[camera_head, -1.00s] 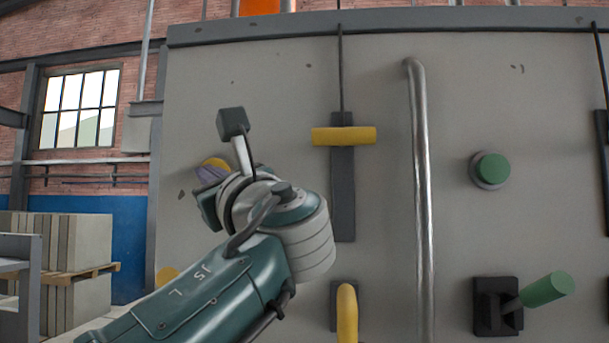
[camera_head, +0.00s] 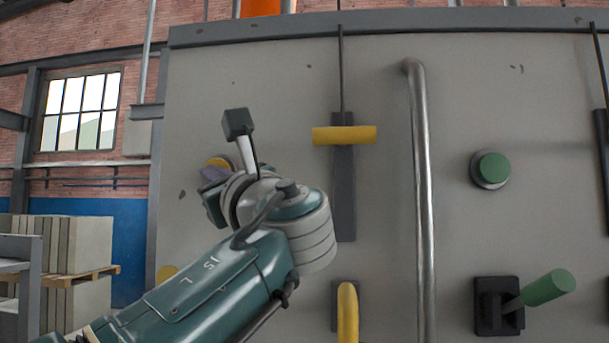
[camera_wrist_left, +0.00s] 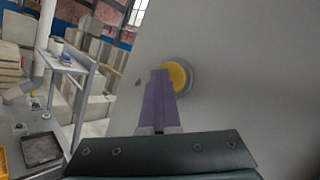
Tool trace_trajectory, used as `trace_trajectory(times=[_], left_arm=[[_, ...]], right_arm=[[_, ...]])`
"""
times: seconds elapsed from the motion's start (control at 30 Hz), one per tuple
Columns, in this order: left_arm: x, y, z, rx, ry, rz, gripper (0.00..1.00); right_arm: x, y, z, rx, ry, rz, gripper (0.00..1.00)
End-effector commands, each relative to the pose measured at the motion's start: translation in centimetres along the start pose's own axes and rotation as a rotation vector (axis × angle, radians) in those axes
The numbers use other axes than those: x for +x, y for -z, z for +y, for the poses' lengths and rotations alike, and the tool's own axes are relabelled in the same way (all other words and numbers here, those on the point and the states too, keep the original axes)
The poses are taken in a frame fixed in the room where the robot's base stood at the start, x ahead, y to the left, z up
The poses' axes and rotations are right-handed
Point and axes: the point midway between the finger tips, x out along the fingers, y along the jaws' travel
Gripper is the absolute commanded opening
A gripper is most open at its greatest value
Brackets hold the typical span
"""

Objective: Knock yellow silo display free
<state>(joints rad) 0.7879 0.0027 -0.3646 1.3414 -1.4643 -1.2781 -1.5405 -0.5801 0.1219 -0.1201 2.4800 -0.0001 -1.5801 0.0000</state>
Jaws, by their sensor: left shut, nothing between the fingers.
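A round yellow button (camera_wrist_left: 179,77) in a grey ring sits on the grey panel in the left wrist view. In the head view the yellow button (camera_head: 217,163) is partly hidden behind my left gripper (camera_head: 212,174). The purple fingers of my left gripper (camera_wrist_left: 160,76) are shut and empty. Their tips overlap the left side of the button in the wrist view; I cannot tell whether they touch it. No display marking can be read. My right gripper is not in view.
The panel (camera_head: 280,90) also carries a yellow T-handle (camera_head: 344,135), a vertical metal pipe (camera_head: 421,200), a green button (camera_head: 492,168), a green lever (camera_head: 546,289) and a yellow lever (camera_head: 347,312). In the wrist view a grey rack (camera_wrist_left: 75,66) stands left.

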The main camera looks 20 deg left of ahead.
Motion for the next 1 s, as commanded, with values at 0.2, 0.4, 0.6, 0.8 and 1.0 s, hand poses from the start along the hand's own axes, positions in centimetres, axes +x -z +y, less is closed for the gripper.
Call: trace_trajectory(times=[0.2,0.4,0.6,0.8,1.0], left_arm=[[0.0,0.1,0.0,0.001,-0.001,0.003,0.00],[-0.3,-0.2,0.2,0.003,0.000,0.003,0.00],[-1.0,-0.8,0.8,0.002,-0.001,0.003,0.00],[-1.2,-0.8,1.0,0.001,-0.001,0.001,0.00],[-1.2,-0.9,1.0,0.001,-0.001,0.001,0.00]], right_arm=[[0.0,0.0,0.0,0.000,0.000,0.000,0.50],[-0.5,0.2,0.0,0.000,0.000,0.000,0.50],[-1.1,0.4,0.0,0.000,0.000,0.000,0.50],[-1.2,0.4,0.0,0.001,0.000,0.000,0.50],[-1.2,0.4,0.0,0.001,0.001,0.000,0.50]])
